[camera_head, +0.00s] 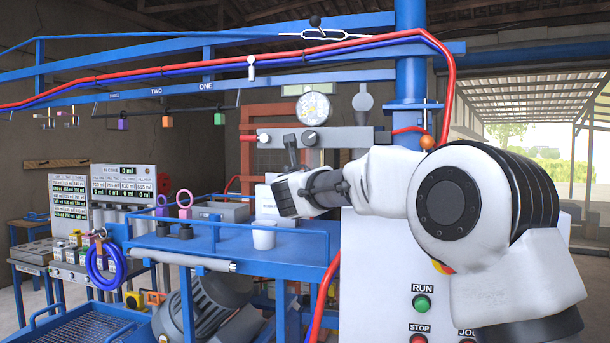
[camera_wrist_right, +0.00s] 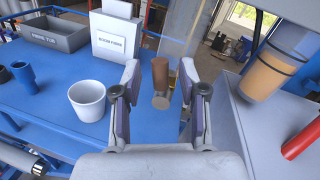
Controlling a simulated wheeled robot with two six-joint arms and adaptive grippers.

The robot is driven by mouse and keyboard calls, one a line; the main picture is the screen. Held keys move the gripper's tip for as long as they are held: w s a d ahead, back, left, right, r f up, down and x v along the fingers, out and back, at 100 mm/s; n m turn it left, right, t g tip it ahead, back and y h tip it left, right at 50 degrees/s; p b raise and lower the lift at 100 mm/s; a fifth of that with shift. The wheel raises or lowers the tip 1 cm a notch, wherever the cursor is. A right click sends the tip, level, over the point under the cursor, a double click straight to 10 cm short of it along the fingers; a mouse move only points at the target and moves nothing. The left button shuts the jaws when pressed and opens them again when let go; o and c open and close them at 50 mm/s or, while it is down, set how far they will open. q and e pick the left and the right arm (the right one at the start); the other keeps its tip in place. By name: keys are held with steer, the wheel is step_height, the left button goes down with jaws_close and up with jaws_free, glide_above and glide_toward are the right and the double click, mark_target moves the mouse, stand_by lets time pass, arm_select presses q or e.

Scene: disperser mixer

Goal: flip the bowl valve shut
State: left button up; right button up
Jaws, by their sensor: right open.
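My right gripper (camera_wrist_right: 159,80) is open, its two fingers spread apart above the blue table. A short brown cylinder with a paler round end (camera_wrist_right: 160,78) shows between the fingers in the right wrist view. It looks like the grip of the valve's handle, but the valve body is not clear. I see a gap on both sides of it and cannot tell how deep it sits between the fingers. In the head view my right gripper (camera_head: 285,197) is above the table. My left gripper is out of view.
A white cup (camera_wrist_right: 87,99) stands on the blue table (camera_head: 215,245), left of my right gripper. Behind it are a white labelled box (camera_wrist_right: 118,38) and a grey tub (camera_wrist_right: 57,32). A RUN button (camera_head: 421,303) is on the white cabinet.

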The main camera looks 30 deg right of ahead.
steer(key=shift+r, duration=0.1)
steer(key=shift+s+a, duration=0.1)
jaws_close()
steer(key=m+b, duration=0.1)
steer(key=b, duration=0.2)
steer(key=m+b, duration=0.2)
steer(key=b, duration=0.1)
steer(key=shift+s+d+b, duration=0.3)
steer(key=shift+s+d, duration=0.05)
steer(key=shift+s, duration=0.05)
steer(key=shift+c, duration=0.4)
jaws_free()
steer(key=shift+o, duration=0.4)
steer(key=shift+w+d, duration=0.15)
steer(key=shift+w, duration=0.05)
